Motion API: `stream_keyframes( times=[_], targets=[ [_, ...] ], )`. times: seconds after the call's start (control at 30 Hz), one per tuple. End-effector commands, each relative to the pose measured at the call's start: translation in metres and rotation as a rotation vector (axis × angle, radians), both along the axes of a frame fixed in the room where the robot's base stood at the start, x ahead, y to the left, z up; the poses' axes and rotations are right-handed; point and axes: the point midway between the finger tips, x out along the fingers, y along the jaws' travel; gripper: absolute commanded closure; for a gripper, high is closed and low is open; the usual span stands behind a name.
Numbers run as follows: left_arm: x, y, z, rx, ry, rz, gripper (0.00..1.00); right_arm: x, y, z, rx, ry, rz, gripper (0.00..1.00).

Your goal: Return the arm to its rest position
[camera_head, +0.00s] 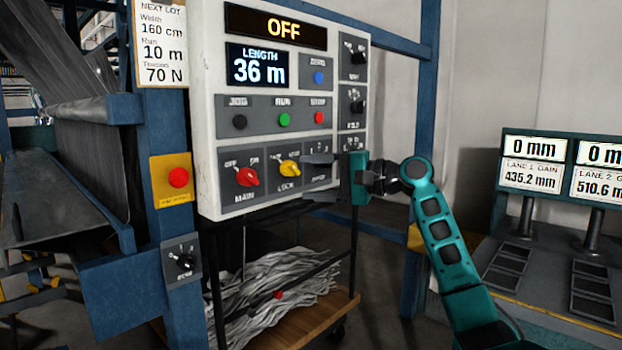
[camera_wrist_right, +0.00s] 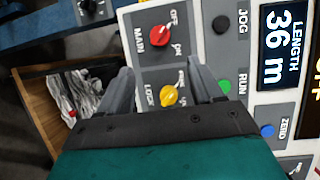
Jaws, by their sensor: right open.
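My right arm (camera_head: 437,230) is teal and reaches in from the lower right. Its gripper (camera_head: 318,176) is open in front of the lower part of the white control panel (camera_head: 207,120). In the wrist view the open fingers (camera_wrist_right: 160,85) stand on either side of the yellow LOCK knob (camera_wrist_right: 169,95), with the red MAIN knob (camera_wrist_right: 162,38) beyond. The head view also shows the yellow knob (camera_head: 289,168) and red knob (camera_head: 247,177). I cannot tell whether a finger touches the panel. My left gripper is not in view.
The panel display (camera_head: 283,29) reads OFF, and the length display (camera_head: 258,65) reads 36 m. A blue post (camera_head: 424,90) stands behind the arm. A teal console (camera_head: 545,260) is at right. A cart (camera_head: 330,314) with grey strips stands below the panel.

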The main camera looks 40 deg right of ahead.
Motion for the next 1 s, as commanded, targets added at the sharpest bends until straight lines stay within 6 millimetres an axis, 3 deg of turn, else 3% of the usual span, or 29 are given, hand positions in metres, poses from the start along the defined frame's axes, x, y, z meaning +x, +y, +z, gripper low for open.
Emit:
stream_keyframes(
  times=[0.33,0.47,0.57,0.6,0.73,0.87,1.0],
  targets=[
    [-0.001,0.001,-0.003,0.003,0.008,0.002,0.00,0.002,0.001,-0.004,-0.006,0.005,-0.003,0.34],
    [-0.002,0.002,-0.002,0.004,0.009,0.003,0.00,0.013,0.009,-0.040,-0.068,0.042,-0.027,0.34],
    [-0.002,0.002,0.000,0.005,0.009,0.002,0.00,0.025,0.023,-0.099,-0.183,0.095,-0.058,0.34],
    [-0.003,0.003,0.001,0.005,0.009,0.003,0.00,0.027,0.031,-0.128,-0.246,0.117,-0.068,0.34],
    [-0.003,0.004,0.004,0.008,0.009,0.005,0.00,0.021,0.061,-0.225,-0.481,0.175,-0.075,0.34],
    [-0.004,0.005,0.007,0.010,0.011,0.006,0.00,-0.008,0.099,-0.312,-0.734,0.197,-0.033,0.34],
    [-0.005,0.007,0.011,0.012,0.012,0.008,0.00,-0.062,0.151,-0.389,-1.009,0.170,0.061,0.34]
  ],
)
